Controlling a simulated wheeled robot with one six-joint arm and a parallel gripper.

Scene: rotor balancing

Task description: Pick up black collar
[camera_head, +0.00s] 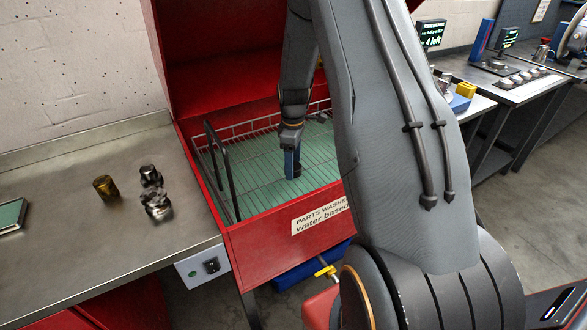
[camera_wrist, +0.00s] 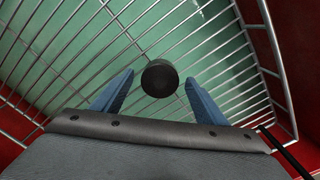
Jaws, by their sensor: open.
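The black collar (camera_wrist: 160,78) is a short dark cylinder in the wire basket (camera_wrist: 255,50), seen in the wrist view just beyond and between the two blue fingertips. My gripper (camera_wrist: 158,88) is open, with a finger on either side of the collar and gaps showing between them. In the head view my gripper (camera_head: 292,166) points down into the basket of the red parts washer (camera_head: 255,245). The collar is hidden there, behind or below the gripper.
The basket's wire walls and a raised dark handle (camera_head: 222,170) stand around my gripper. Greenish liquid lies under the wires. On the steel bench (camera_head: 80,240) at left are a brass cylinder (camera_head: 105,187) and shiny metal parts (camera_head: 155,200).

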